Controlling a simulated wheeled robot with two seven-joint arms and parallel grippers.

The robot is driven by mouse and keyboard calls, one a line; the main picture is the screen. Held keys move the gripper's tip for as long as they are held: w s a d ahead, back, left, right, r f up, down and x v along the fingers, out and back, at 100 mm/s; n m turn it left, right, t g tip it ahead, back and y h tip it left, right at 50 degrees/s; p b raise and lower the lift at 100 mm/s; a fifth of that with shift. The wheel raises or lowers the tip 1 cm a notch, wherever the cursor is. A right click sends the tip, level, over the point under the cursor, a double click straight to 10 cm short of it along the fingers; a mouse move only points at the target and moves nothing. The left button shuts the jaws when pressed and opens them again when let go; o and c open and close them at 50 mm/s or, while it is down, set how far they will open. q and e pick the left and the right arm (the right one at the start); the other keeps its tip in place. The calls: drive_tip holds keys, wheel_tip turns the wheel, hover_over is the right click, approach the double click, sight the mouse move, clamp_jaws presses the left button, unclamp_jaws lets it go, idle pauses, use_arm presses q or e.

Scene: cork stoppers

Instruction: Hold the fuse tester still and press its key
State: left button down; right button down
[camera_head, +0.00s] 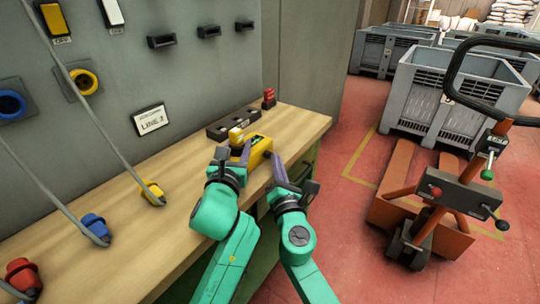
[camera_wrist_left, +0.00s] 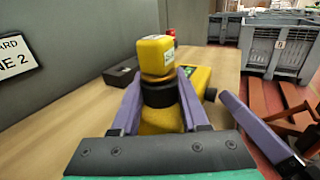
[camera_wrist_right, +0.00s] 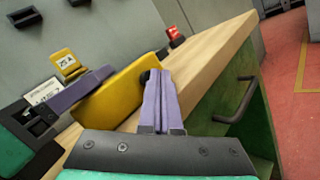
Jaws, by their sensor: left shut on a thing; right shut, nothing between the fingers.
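The yellow fuse tester (camera_head: 260,148) lies on the wooden bench near its front edge. It also shows in the right wrist view (camera_wrist_right: 115,95). A yellow labelled fuse head (camera_wrist_left: 157,55) stands up at its left end, above a black collar. A small round black key (camera_wrist_left: 210,94) is on the tester's right end. My right gripper (camera_head: 277,160) is shut and empty, its fingertips right by the key (camera_wrist_right: 145,76). I cannot tell whether they touch it.
A dark block with slots (camera_head: 232,124) and a small red part (camera_head: 268,98) stand behind the tester. Blue (camera_head: 95,226), yellow (camera_head: 152,192) and red (camera_head: 22,275) plugs on cords sit at the left. A green cabinet with a handle (camera_wrist_right: 238,100) is below the bench.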

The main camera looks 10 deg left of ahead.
drive_tip(key=shift+w+a, duration=0.15)
drive_tip(key=shift+a, duration=0.1)
drive_tip(key=shift+d, duration=0.1)
idle(0.5)
drive_tip(key=shift+s+d, duration=0.4)
drive_tip(key=shift+d, duration=0.25)
drive_tip(key=s+d, duration=0.1)
drive_tip(key=d, duration=0.1)
drive_tip(key=s+d, duration=0.1)
drive_tip(key=d, duration=0.1)
drive_tip(key=shift+s+d, duration=0.2)
idle(0.5)
use_arm(q)
drive_tip(key=shift+c, duration=1.7)
unclamp_jaws()
